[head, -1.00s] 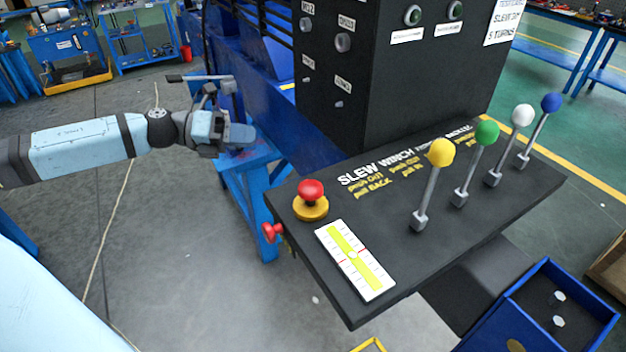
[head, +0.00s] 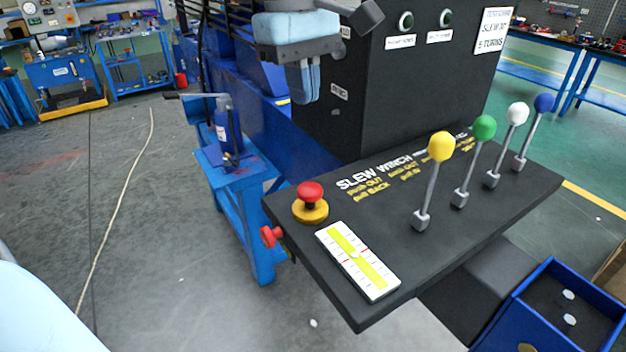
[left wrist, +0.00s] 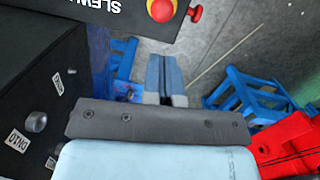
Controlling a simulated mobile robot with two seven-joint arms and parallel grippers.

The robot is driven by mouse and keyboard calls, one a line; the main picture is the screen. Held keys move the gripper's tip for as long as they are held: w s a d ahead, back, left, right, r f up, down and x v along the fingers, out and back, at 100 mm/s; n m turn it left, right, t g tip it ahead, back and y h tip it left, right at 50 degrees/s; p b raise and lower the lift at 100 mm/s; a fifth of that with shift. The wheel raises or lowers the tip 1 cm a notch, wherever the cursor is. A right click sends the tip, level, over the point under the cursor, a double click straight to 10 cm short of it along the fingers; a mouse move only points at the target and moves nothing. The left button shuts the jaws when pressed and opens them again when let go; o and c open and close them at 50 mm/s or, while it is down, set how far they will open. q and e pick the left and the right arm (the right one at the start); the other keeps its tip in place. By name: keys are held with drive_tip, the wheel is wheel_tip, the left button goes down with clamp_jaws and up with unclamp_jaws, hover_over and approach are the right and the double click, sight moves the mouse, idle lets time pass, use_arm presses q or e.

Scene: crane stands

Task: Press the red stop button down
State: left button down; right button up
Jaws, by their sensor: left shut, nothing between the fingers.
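The red stop button (head: 310,192) is a mushroom head standing above a round yellow collar (head: 311,213) near the left corner of the black console top (head: 350,312). A dark stem shows between head and collar. It also shows at the top edge of the left wrist view (left wrist: 161,10). My left gripper (head: 305,95) is shut and empty, with its fingers pointing down in front of the black cabinet. It appears above the button in the head view, clear of it. Its fingers (left wrist: 168,80) show together in the left wrist view. My right gripper is not in view.
A smaller red knob (head: 270,237) sticks out of the console's left side. Levers with yellow (head: 441,147), green, white and blue knobs stand to the right. The black cabinet (head: 335,125) rises behind. A blue stand (head: 235,180) with a hand pump is at the left.

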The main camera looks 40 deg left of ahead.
sight(309, 187)
use_arm(q)
drive_tip(key=shift+s+d+r+m+y, duration=0.25)
drive_tip(key=shift+d+r+m+y, duration=0.05)
drive_tip(key=shift+d+m+y, duration=0.35)
drive_tip(key=shift+a, duration=0.1)
wheel_tip(309, 187, down, 14)
drive_tip(key=shift+f+p, duration=0.1)
drive_tip(key=shift+p, duration=0.7)
